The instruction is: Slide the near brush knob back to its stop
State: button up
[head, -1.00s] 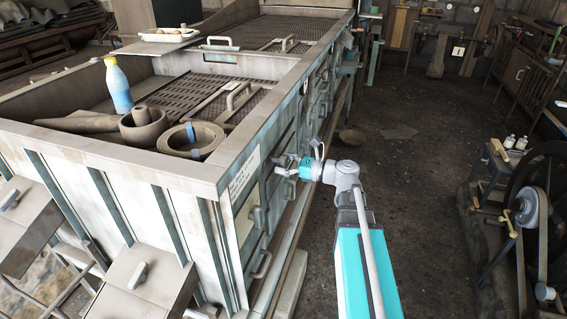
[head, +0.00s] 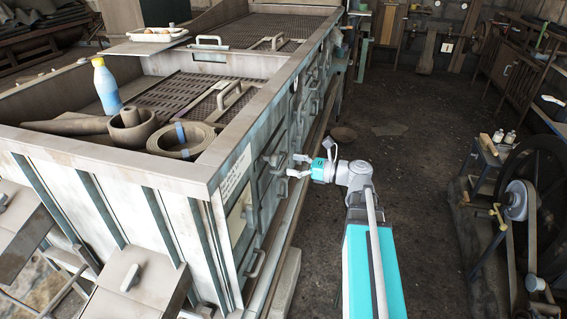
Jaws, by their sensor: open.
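My gripper (head: 297,166) is beside the right-hand side wall of the long machine (head: 207,182). Its two light fingers are spread apart with nothing visible between them, and they point left at the wall. A grey knob-like fitting (head: 271,160) sticks out of the wall just left of the fingertips. It looks apart from them by a small gap. I cannot tell for sure whether it is the near brush knob, and its stop cannot be made out.
A tray (head: 158,35) sits farther back.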

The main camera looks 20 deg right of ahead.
jog(key=v, duration=0.6)
dwell(0.7)
jog(key=s+a+n+g+h+p, duration=0.3)
jog(key=a+n+g+h+p, duration=0.2)
jog(key=n, duration=0.7)
jog(key=s+a+f+n+g+h+p, duration=0.1)
jog(key=s+a+n+g+h+p, duration=0.3)
jog(key=a+n+h+p, duration=0.4)
jog(key=n+g+h+p, duration=0.1)
jog(key=n+h+p, duration=0.1)
jog(key=n+p, duration=0.2)
jog(key=shift+a+n, duration=0.25)
jog(key=shift+n, duration=0.15)
jog(key=shift+s, duration=0.15)
